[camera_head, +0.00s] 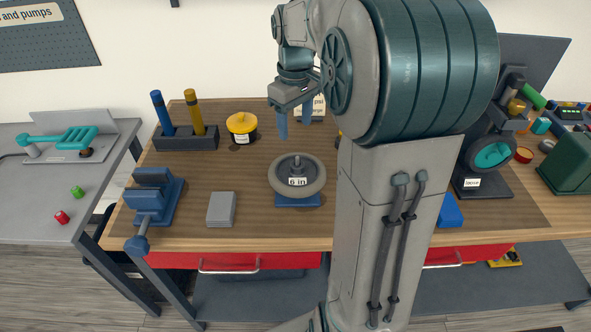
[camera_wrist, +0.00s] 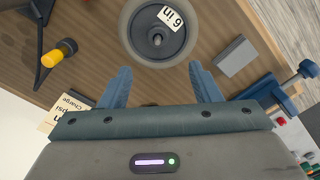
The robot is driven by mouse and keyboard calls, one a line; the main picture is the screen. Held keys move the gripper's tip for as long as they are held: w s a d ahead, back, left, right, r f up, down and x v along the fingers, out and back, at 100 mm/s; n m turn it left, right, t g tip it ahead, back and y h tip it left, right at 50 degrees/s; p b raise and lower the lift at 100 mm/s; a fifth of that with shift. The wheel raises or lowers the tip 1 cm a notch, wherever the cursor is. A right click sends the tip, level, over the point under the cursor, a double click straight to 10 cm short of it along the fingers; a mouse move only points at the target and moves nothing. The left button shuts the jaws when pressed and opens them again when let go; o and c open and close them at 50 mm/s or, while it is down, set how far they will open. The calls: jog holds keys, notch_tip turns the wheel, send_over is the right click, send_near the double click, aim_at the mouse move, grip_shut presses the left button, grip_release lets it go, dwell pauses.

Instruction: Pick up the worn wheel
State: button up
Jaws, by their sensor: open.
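A grey wheel (camera_head: 312,172) with a dark hub and a "6 in" label lies on a blue stand (camera_head: 297,200) at the middle of the wooden workbench. No marking on it reads "worn". It also shows at the top of the wrist view (camera_wrist: 133,40). My gripper (camera_head: 295,118) is open and empty above the bench, behind the wheel in the head view. In the wrist view its two blue fingers (camera_wrist: 160,70) point toward the wheel, apart from it. A second wheel with a teal hub (camera_head: 492,155) is mounted at the right above a "loose" label.
Left of the wheel are a grey block (camera_head: 221,209), a blue vise (camera_head: 153,199), a holder with two handles (camera_head: 186,137) and a yellow pot (camera_head: 242,126). My arm hides the bench right of the wheel. A blue item (camera_head: 449,212) lies beyond it.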

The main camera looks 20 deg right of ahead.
aim_at(297, 157)
notch_tip(297, 157, down, 6)
jog(key=shift+f, duration=0.25)
jog(key=shift+s+d+f+p, duration=0.1)
jog(key=shift+f+p, duration=0.15)
jog(key=shift+f, duration=1.1)
jog(key=shift+s+d+f+p, duration=0.1)
jog(key=shift+f+p, duration=0.15)
jog(key=shift+f, duration=1.05)
grip_shut()
